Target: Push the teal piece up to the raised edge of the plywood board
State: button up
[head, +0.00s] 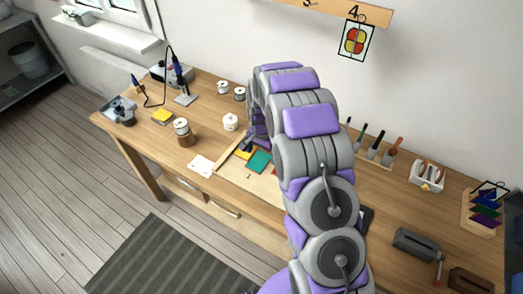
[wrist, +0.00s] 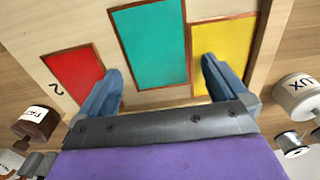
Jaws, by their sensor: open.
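The teal piece (wrist: 150,43) is a copper-edged rectangle lying on the plywood board (wrist: 58,22); the head view shows it too (head: 259,161). A copper-edged yellow piece (wrist: 228,48) is close beside its right side in the wrist view, and a red piece (wrist: 75,72) lies apart to its left. The board's raised edge (head: 229,158) is a strip along its left side in the head view. My gripper (wrist: 161,70) is open and empty over the board. One finger shows between red and teal, the other in front of the yellow piece. Finger contact is unclear.
A brown jar (head: 184,134) and a white card (head: 201,165) are left of the board on the workbench. A white pot (head: 230,122) stands behind. Tools in a rack (head: 372,152) stand at the right. My arm hides part of the board.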

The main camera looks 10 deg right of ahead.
jog(key=shift+s+f, duration=0.15)
jog(key=shift+f, duration=0.15)
jog(key=c, duration=0.6)
jog(key=shift+s, duration=0.2)
jog(key=c, duration=0.5)
jog(key=shift+w+d, duration=0.1)
jog(key=shift+d, duration=0.05)
jog(key=shift+w+d+r, duration=0.2)
jog(key=shift+w+d, duration=0.05)
jog(key=shift+w, duration=0.2)
jog(key=shift+w+d+f, duration=0.1)
jog(key=shift+w+d, duration=0.55)
jog(key=shift+d, duration=0.05)
jog(key=o, duration=1.1)
jog(key=shift+s, duration=0.1)
